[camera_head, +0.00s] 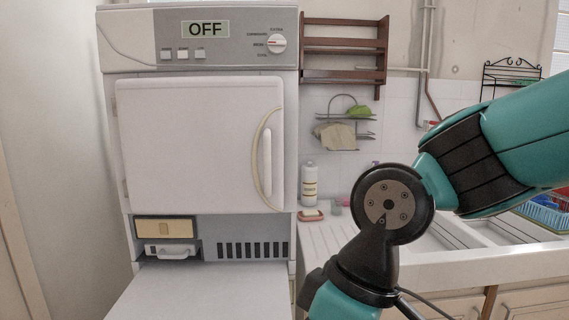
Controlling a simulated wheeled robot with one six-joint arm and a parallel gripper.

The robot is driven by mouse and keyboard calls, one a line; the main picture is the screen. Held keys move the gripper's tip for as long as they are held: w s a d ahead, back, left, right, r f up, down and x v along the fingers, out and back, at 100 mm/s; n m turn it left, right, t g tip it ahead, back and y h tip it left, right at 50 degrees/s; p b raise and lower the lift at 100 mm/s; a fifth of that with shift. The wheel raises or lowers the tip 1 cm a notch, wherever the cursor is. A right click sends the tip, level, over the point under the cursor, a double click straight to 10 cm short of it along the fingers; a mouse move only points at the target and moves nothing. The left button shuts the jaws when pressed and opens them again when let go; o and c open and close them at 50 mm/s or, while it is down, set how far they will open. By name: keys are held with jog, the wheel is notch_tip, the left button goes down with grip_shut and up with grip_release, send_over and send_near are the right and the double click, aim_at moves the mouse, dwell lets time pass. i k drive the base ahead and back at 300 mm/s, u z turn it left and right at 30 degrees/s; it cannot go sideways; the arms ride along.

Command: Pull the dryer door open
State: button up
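The white dryer (286,48) stands at the left of the head view, with "OFF" on its display. Its door (195,145) is a white square panel with hinges on the left edge. The door looks shut, flat against the dryer's front. A pale upright handle (267,164) in a curved recess sits near the door's right edge. My teal and black arm fills the right and lower middle of the view, to the right of the dryer. My gripper is out of view, and nothing visible touches the handle.
A white surface (205,293) juts out below the dryer. The sink counter (440,268) is on the right, with a white bottle (310,185) at its back left. A wooden rack (345,50) hangs above. The space before the door looks clear.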

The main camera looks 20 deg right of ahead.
aim_at(205, 145)
jog(key=z, duration=0.45)
jog(key=i, duration=0.7)
jog(key=z, duration=0.65)
